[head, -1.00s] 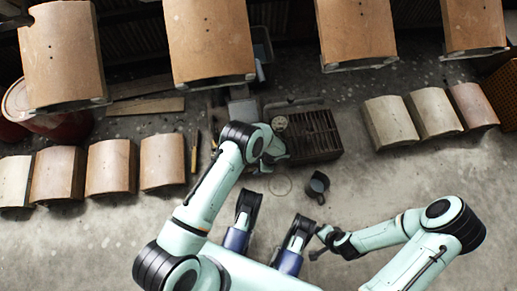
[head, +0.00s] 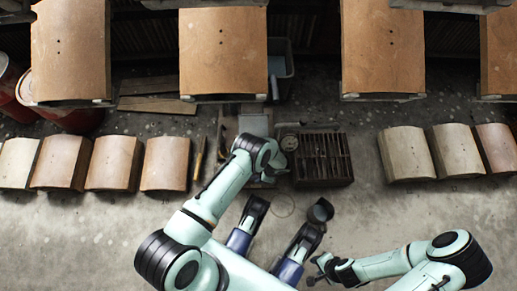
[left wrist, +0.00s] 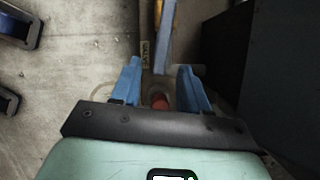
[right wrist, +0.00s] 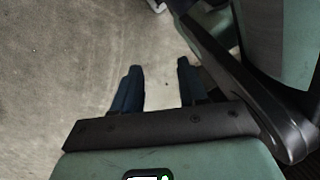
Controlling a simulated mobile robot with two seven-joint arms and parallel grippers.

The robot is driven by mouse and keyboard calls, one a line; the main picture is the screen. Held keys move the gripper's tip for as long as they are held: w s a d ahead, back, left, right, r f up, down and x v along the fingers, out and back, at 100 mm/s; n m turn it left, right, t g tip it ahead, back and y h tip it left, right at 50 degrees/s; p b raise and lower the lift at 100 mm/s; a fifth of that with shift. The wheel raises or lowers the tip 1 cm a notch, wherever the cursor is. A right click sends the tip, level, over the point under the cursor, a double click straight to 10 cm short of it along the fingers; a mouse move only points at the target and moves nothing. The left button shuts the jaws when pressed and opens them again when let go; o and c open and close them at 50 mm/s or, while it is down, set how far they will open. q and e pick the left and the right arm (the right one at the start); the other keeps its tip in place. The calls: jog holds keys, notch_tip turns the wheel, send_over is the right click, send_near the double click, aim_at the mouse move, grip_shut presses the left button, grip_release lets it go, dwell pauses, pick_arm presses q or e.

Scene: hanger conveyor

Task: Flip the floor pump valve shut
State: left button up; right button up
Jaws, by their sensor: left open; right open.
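In the left wrist view, my left gripper (left wrist: 158,85) is open, its two blue fingers apart. A small red piece (left wrist: 160,102) shows low between the fingers, partly hidden by the gripper body. It may be part of the floor pump valve, but I cannot tell whether it is touched or which way the valve is set. In the head view my left gripper (head: 272,172) is beside a dark slatted floor grate (head: 322,160), mostly hidden by its own arm. My right gripper (right wrist: 157,85) is open and empty above bare floor.
A blue bar (left wrist: 165,35) lies beyond the left fingers. A dark box-like wall (left wrist: 265,70) stands to their right. Brown panels (head: 222,50) hang across the top. Pale panels (head: 405,153) stand on the floor.

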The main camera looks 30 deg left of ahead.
aim_at(256, 178)
pick_arm(q)
jog(key=shift+b+x, duration=0.35)
jog(key=shift+x, duration=1.15)
pick_arm(e)
jog(key=shift+s+d+f+g, duration=0.1)
jog(key=shift+s+f+g, duration=0.1)
jog(key=shift+s, duration=0.3)
jog(key=shift+s+f+g, duration=0.1)
jog(key=shift+s+f, duration=0.1)
jog(key=shift+s, duration=0.25)
pick_arm(q)
jog(key=shift+w, duration=0.1)
jog(key=shift+c, duration=0.3)
grip_shut()
pick_arm(e)
jog(key=shift+w+r, duration=0.1)
jog(key=shift+r, duration=0.05)
